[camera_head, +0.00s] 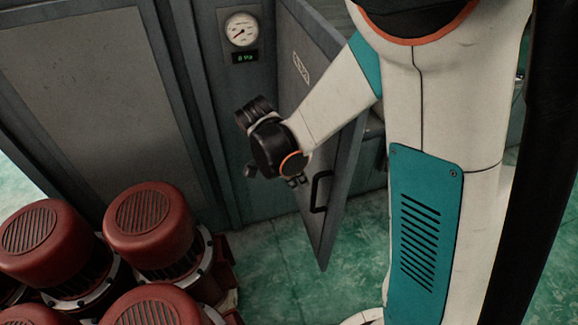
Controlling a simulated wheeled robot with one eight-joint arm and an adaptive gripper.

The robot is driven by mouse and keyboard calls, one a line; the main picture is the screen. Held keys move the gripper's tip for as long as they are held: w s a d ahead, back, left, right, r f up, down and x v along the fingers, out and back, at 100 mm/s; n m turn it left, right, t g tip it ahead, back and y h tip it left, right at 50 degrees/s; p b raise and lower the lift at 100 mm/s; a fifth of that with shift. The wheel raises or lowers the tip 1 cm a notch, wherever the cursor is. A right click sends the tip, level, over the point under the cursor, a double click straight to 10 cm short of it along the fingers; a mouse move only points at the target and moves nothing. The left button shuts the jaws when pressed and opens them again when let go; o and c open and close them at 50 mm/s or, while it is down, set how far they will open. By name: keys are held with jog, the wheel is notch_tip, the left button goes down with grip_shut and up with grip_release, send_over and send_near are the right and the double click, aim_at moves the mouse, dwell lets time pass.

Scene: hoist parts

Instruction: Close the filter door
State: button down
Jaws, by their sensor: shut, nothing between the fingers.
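The filter door (292,98) is a tall grey metal panel with a small white label. It stands open, swung out from the grey cabinet, with its free edge toward me. A black bar handle (320,191) is on its left face near the free edge. My arm reaches across in front of the door. My gripper (296,181) shows only as a small dark part below the black wrist, close to the door's left face and left of the handle. It is shut and empty. The wrist hides part of it, and I cannot tell if it touches the door.
A round gauge (241,29) with a green display sits on the cabinet post left of the door. Several red motors (150,222) crowd the lower left. A large grey panel (85,90) is behind them. Green floor (283,285) is clear below the door.

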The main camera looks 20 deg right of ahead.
jog(key=shift+d+f, duration=0.2)
jog(key=shift+d, duration=1.85)
jog(key=shift+d, duration=0.1)
